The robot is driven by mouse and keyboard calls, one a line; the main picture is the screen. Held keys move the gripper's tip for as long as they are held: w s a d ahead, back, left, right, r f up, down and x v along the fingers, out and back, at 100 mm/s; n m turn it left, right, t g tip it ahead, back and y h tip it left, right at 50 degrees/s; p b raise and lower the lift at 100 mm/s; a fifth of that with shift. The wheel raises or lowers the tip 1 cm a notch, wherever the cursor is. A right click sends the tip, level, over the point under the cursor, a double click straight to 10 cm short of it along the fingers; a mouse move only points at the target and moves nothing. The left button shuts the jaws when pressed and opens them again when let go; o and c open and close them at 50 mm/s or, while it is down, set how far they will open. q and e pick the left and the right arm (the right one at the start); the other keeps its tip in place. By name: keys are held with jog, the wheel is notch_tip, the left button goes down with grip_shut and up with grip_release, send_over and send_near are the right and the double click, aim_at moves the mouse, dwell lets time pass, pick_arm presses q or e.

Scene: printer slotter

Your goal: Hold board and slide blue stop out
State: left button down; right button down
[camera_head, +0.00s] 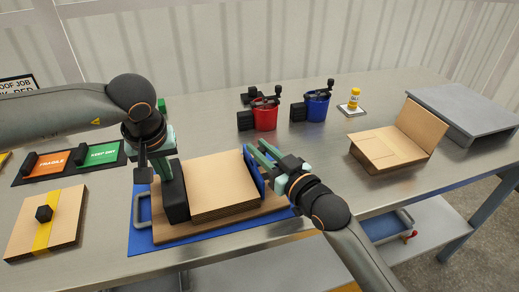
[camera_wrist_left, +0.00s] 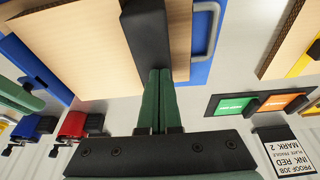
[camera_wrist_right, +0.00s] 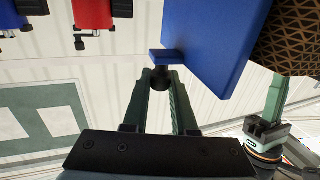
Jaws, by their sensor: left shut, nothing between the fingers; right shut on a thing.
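A wooden board (camera_head: 270,205) lies on a blue mat (camera_head: 140,242) and bears a stack of cardboard sheets (camera_head: 222,183). A black block (camera_head: 174,190) stands at the stack's left side. The blue stop (camera_head: 252,170) stands upright at the stack's right side; it shows large in the right wrist view (camera_wrist_right: 212,40). My left gripper (camera_head: 160,165) is shut and empty at the back end of the black block; its fingertips (camera_wrist_left: 160,75) appear to touch or nearly touch it. My right gripper (camera_head: 258,152) is shut on the blue stop's dark knob (camera_wrist_right: 160,82).
An open cardboard box (camera_head: 400,143) lies to the right.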

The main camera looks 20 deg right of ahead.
pick_arm(q)
jog(key=shift+s+a+f, duration=0.1)
jog(key=shift+s+f, duration=0.05)
jog(key=shift+f, duration=0.25)
pick_arm(e)
jog(key=d, duration=0.6)
jog(key=shift+w+d+f, duration=0.1)
jog(key=shift+w+d, duration=0.1)
jog(key=c, duration=0.7)
grip_release()
jog(key=shift+s, duration=0.1)
jog(key=v, duration=1.2)
pick_arm(q)
jog(key=shift+r, duration=0.1)
